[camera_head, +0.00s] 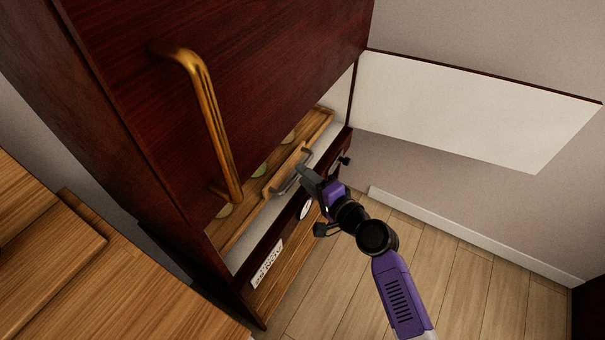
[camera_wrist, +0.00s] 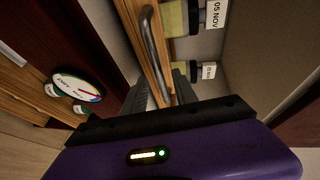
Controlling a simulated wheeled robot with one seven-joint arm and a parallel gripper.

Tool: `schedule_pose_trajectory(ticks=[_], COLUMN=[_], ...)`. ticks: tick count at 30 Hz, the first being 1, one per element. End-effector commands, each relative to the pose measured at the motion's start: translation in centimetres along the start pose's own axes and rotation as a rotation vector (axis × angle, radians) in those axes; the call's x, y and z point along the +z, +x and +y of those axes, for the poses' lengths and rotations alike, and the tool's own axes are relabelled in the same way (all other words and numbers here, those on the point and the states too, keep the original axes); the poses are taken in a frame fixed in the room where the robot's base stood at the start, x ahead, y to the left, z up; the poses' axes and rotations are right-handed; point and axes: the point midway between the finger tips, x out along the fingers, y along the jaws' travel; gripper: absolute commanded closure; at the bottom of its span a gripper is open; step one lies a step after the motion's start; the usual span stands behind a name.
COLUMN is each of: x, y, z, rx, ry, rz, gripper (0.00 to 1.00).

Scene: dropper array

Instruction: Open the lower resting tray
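The wooden tray (camera_head: 238,228) sits in the opening of the dark red cabinet, below its large upper front. A grey metal bar handle (camera_head: 290,172) is on its front side. My gripper (camera_head: 303,174) is at the right end of this handle in the head view. In the wrist view, the handle (camera_wrist: 155,45) runs down between the two fingers of my gripper (camera_wrist: 160,88). The fingers stand apart, one on each side of the bar. Contact with the bar cannot be told. Jars with labels (camera_wrist: 187,17) stand beyond the tray's wooden front in the wrist view.
A brass handle (camera_head: 212,130) sticks out from the upper cabinet front (camera_head: 270,60), left of my arm. Below the tray are a round dial (camera_wrist: 76,87), a paper label (camera_head: 267,263) and a black knob (camera_head: 345,160). A white panel (camera_head: 450,110) stands open at right. Floor is clear.

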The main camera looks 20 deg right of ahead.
Motion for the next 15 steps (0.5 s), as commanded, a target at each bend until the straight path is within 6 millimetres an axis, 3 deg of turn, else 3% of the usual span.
schedule_pose_trajectory(ticks=[6, 14, 15], x=[0.1, 0.0, 0.0], y=[1.6, 1.6, 1.6], z=[0.0, 0.0, 0.0], rx=[0.001, 0.001, 0.001], ry=[-0.001, -0.001, -0.001], rz=[0.0, 0.0, 0.0], gripper=[0.66, 0.66, 0.73])
